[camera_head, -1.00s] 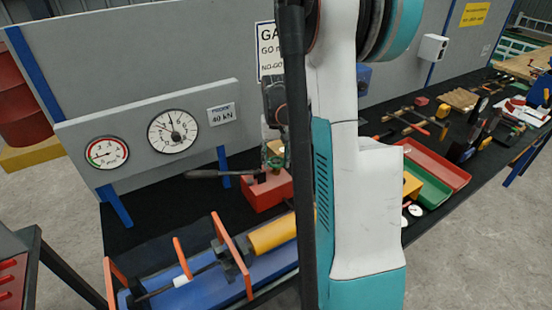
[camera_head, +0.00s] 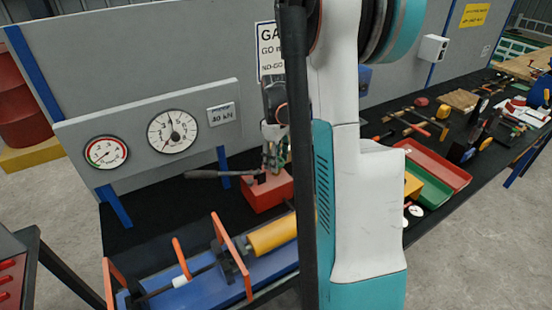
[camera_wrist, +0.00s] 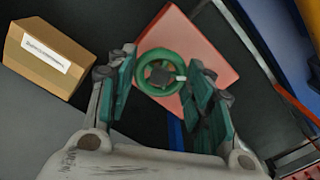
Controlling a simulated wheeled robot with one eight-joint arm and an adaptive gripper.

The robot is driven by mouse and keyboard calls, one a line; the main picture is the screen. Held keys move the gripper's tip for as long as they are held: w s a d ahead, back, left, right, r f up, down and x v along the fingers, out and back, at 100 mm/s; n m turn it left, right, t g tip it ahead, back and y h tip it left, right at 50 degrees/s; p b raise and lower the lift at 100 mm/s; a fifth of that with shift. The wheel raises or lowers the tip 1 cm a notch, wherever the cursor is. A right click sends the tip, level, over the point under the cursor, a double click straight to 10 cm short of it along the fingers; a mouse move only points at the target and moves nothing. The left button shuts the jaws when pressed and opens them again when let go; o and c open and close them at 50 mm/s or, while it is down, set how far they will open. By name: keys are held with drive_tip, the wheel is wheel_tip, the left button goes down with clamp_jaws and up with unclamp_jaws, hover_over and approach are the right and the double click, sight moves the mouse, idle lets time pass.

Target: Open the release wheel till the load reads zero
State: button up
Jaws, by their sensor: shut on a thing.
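The green release wheel (camera_wrist: 143,70) sits on a red block (camera_wrist: 205,50) in the wrist view. My gripper (camera_wrist: 162,72) has its fingers on either side of the wheel's rim and is shut on it. In the head view my gripper (camera_head: 272,160) points down above the red block (camera_head: 264,195); the wheel is mostly hidden there. The large white load gauge (camera_head: 173,131) hangs on the grey panel, its dark needle pointing down-left. A smaller gauge (camera_head: 105,152) with a coloured rim has its needle at lower left. A small sign (camera_head: 221,114) reads about 40 kN.
A dark lever (camera_head: 210,174) reaches left from the red block. In front lies a blue bed with orange plates (camera_head: 232,255) and a yellow cylinder (camera_head: 272,236). A tan labelled box (camera_wrist: 45,55) stands near the fingers. Red and green trays (camera_head: 437,165) lie right of my arm.

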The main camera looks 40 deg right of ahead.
drive_tip(key=n, duration=0.5)
drive_tip(key=shift+n, duration=2.4)
drive_tip(key=o, duration=1)
drive_tip(key=shift+o, duration=0.2)
wheel_tip(320, 180, up, 12)
